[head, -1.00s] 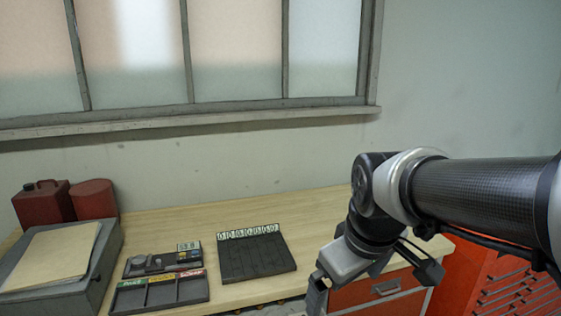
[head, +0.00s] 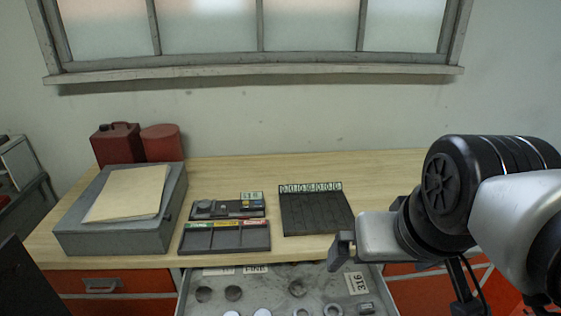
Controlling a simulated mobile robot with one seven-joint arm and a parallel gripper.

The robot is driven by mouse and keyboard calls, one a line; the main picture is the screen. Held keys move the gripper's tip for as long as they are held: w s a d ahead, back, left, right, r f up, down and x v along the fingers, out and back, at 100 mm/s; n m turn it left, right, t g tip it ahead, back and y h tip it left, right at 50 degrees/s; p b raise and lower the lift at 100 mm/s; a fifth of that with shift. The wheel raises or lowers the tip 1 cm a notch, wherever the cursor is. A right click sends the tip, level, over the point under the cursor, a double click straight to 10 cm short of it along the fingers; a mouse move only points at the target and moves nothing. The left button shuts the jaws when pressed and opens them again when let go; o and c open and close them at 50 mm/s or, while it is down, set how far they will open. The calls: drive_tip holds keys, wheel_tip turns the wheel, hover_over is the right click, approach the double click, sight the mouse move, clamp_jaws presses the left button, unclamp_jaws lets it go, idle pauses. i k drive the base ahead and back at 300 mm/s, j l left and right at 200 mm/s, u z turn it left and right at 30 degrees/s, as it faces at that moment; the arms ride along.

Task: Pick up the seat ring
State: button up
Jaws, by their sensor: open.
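An open drawer (head: 272,271) shows below the bench's front edge, with several small round parts in it. A ring-shaped part (head: 332,310) lies near the bottom edge of the head view and is partly cut off. I cannot tell for sure which part is the seat ring. My gripper (head: 338,252) is open and empty, above the drawer's right side near the bench edge. It is apart from the round parts.
On the wooden bench (head: 386,170) stand a black tray with three compartments (head: 226,238), a black slotted board (head: 316,212), a grey box with papers (head: 113,236) and red cans (head: 117,147). Dark discs (head: 233,293) and a "316" label (head: 357,283) are in the drawer.

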sight(297, 282)
drive_tip(key=i+j+u, duration=0.1)
drive_tip(key=u, duration=0.2)
drive_tip(key=i+l+u, duration=0.1)
drive_tip(key=l+u, duration=0.3)
drive_tip(key=l, duration=0.15)
drive_tip(key=i, duration=0.2)
